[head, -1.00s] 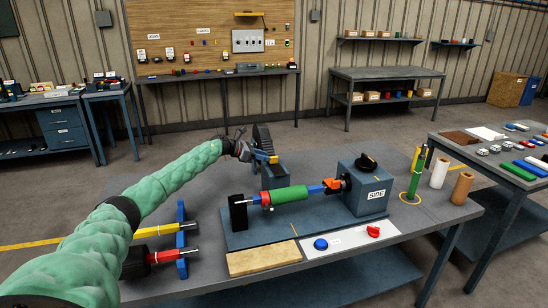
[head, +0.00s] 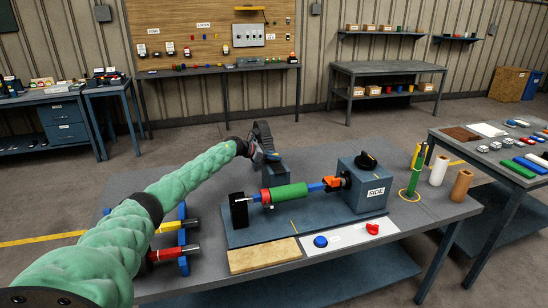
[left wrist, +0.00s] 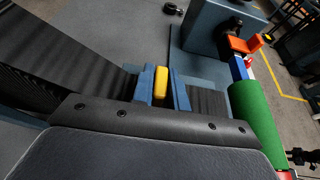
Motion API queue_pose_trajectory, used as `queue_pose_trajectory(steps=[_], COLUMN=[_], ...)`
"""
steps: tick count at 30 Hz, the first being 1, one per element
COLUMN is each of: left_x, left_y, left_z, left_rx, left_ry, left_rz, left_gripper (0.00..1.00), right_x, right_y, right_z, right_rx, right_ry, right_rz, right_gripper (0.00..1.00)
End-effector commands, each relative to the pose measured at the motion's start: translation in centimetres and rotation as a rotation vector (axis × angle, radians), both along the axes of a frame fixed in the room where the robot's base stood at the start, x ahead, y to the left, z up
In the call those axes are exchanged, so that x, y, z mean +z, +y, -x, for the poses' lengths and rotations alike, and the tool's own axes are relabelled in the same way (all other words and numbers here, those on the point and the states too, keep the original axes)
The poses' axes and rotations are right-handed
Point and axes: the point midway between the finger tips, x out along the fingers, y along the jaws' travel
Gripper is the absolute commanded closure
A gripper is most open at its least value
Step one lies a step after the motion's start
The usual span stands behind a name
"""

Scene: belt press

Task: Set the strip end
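A wide black strip (head: 261,131) stands up in a curve at a slate block (head: 276,172) behind the roller unit. My left gripper (head: 264,154) is close by its curve. In the left wrist view the strip (left wrist: 65,45) crosses the upper left. Two blue pieces (left wrist: 180,92) flank a yellow piece (left wrist: 160,84) just beyond the gripper's dark body. Whether the fingers grip the strip there is unclear. A green roller (head: 285,193) lies on a dark blue base (head: 262,231), between a black bracket (head: 238,211) and a box marked SIDE (head: 367,189). My right gripper is out of view.
In front of the base are a tan slab (head: 262,256), a blue button (head: 320,241) and a red knob (head: 372,229). Yellow and red handled tools (head: 176,253) rest in blue holders at left. Upright rolls (head: 461,185) stand at right.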

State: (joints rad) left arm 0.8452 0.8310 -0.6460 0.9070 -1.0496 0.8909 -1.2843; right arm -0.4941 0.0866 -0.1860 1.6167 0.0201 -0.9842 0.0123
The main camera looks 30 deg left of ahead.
Motion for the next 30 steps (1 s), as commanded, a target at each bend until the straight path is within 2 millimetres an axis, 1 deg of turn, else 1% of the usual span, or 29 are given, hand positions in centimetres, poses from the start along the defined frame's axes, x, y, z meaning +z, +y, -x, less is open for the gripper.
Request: queue_pose_trajectory(steps=[1,2,11,14,21,24,26,30], left_x=[0.0,0.0,-0.1,0.0,-0.1,-0.1,-0.1,-0.1], left_y=[0.0,0.0,-0.2,-1.0,-4.0,-5.2,-5.8,-6.6], left_z=[0.0,0.0,0.3,1.0,3.6,4.6,5.1,5.7], left_rx=[0.0,0.0,0.0,-0.001,-0.001,-0.001,-0.002,-0.001], left_ry=[0.0,0.0,0.001,0.001,0.001,0.001,0.001,0.002], left_rz=[0.0,0.0,-0.001,-0.003,-0.005,-0.005,-0.003,-0.001], left_gripper=[0.95,1.0,1.0,1.0,1.0,1.0,1.0,1.0], right_x=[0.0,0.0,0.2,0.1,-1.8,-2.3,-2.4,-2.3], right_y=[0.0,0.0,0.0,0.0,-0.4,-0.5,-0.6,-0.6], right_z=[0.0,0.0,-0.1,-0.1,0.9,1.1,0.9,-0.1], right_rx=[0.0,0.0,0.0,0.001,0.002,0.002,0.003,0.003], right_ry=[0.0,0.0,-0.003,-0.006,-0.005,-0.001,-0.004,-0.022], right_rz=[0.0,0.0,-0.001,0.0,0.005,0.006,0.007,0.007], right_gripper=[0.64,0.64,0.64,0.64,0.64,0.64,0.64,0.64])
